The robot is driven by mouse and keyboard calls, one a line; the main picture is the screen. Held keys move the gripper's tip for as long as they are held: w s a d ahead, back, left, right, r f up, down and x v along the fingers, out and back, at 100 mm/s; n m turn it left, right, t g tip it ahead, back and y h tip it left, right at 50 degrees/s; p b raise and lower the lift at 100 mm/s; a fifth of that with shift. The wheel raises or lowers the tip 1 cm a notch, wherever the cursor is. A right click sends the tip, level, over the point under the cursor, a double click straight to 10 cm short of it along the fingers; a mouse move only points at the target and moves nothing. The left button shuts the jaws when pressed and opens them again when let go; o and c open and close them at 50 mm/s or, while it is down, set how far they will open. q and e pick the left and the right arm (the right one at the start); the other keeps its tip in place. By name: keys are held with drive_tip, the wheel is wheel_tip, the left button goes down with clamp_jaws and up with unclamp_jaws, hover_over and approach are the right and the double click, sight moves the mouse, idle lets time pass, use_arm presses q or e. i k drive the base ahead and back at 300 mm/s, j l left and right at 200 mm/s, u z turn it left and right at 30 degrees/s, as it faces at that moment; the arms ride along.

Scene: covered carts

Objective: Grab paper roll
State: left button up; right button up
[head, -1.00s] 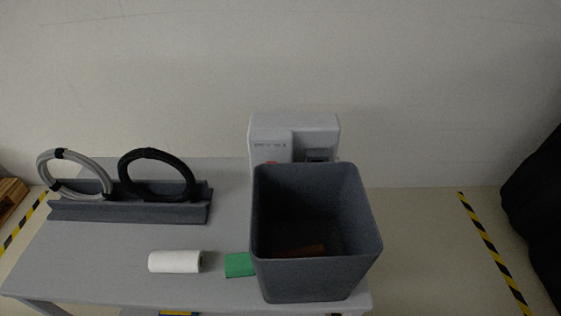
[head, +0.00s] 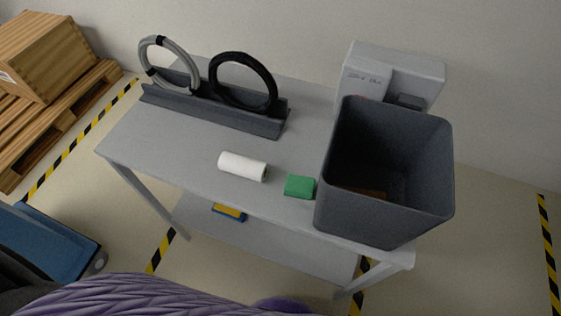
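The white paper roll (head: 242,166) lies on its side on the grey table (head: 150,135), near the front edge and left of a green block (head: 299,186). Nothing touches it. Neither of my grippers shows in the head view.
A dark grey open bin (head: 385,215) with something brown inside stands at the table's right end, before a light grey machine (head: 395,68). A rack (head: 215,110) holds a grey ring and a black ring. A blue cart (head: 45,245) is at lower left, and a wooden crate (head: 45,50) sits on a pallet.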

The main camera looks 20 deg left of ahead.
sight(243, 166)
drive_tip(key=i+j+u, duration=0.1)
drive_tip(key=u, duration=0.7)
drive_tip(key=j+z, duration=0.1)
drive_tip(key=j, duration=0.25)
